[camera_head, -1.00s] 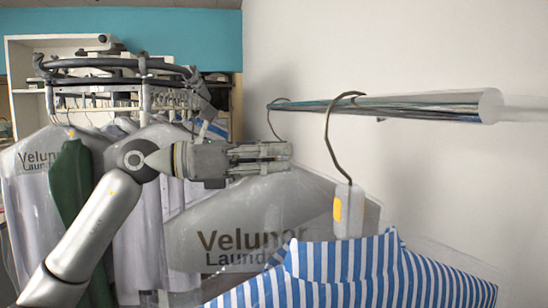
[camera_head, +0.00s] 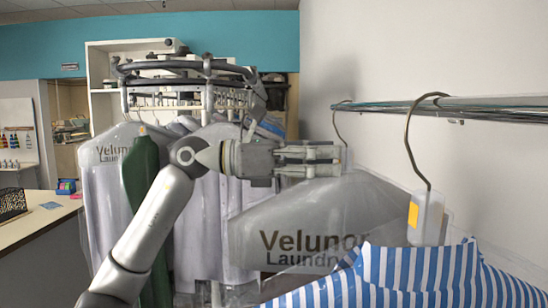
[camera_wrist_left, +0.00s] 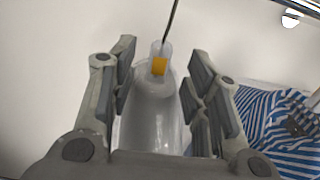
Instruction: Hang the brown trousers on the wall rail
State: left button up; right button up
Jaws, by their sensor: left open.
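No brown trousers can be made out in either view. The wall rail (camera_head: 385,107) runs along the white wall at right in the head view. A grey-white "Velunor Laundry" garment cover (camera_head: 310,225) hangs below its far end, by a thin hook (camera_head: 338,128). What is inside the cover cannot be seen. My left gripper (camera_head: 338,160) is in front of the top of this cover, below the rail. In the left wrist view the open gripper (camera_wrist_left: 162,62) has its fingers either side of a hanger neck with an orange tag (camera_wrist_left: 159,66), not visibly closed on it.
A blue-and-white striped shirt (camera_head: 420,275) hangs from a nearer hook on the rail, close right of the gripper. A round rack (camera_head: 185,75) with covered garments and a green garment (camera_head: 142,185) stands behind my arm. A counter (camera_head: 35,220) is at far left.

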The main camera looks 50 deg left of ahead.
pick_arm(q)
jog(key=v, duration=0.8)
jog(key=shift+s+a, duration=0.3)
jog(key=shift+b+v, duration=0.6)
jog(key=shift+v, duration=0.2)
jog(key=b+v, duration=0.4)
jog(key=v, duration=0.7)
jog(key=shift+s+b, duration=0.3)
jog(key=shift+a, duration=0.15)
